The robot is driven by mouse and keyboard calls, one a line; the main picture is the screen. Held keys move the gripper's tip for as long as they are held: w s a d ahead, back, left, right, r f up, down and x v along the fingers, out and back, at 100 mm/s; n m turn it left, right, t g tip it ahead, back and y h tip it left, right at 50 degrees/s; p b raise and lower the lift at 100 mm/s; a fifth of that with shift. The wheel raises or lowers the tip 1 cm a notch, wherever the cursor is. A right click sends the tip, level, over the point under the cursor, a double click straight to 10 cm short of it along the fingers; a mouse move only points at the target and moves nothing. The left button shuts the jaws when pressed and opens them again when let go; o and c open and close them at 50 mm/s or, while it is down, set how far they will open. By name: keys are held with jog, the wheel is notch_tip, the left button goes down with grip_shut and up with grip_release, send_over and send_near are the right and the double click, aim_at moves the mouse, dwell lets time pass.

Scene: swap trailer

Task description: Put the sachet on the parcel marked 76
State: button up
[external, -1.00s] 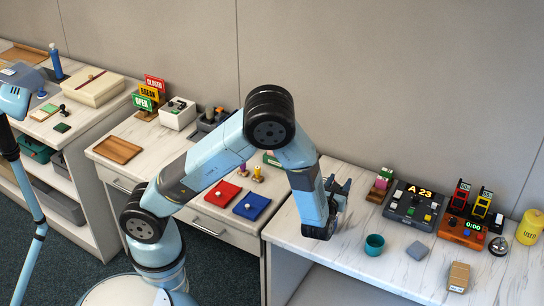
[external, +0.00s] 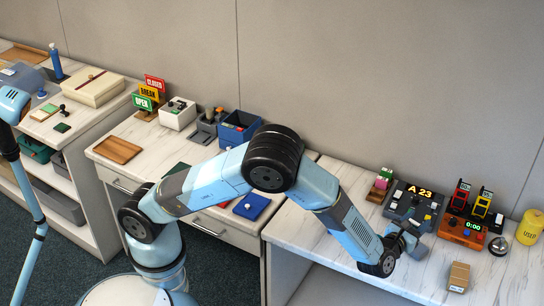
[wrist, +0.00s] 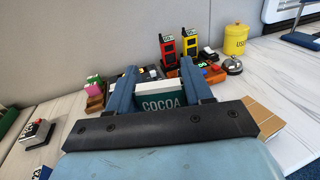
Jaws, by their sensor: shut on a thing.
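My gripper (external: 410,240) is over the right table, in front of the display console. In the wrist view its two blue fingers (wrist: 164,84) are shut on a teal packet with a white top, marked COCOA (wrist: 162,103), which I take for the sachet. Its lower part is hidden by the gripper body. A small brown cardboard box (external: 458,275) lies near the table's front edge, to the right of my gripper. A brown surface (wrist: 262,118) at the right of the wrist view looks like this box. No number 76 can be read in either view.
The console (external: 410,207) reads A 23. The table's front right is mostly clear.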

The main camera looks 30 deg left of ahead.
jog(key=s+d+r+m+h, duration=0.1)
jog(key=s+d+r+h, duration=0.1)
jog(key=s+d, duration=0.35)
send_over(464, 271)
jog(key=shift+g, duration=0.3)
jog(key=f, duration=0.9)
jog(key=shift+a+f, duration=0.25)
jog(key=shift+f, duration=0.15)
jog(key=shift+d+f, duration=0.1)
jog(key=shift+f, duration=1.65)
jog(key=shift+f, duration=0.1)
jog(key=o, duration=1)
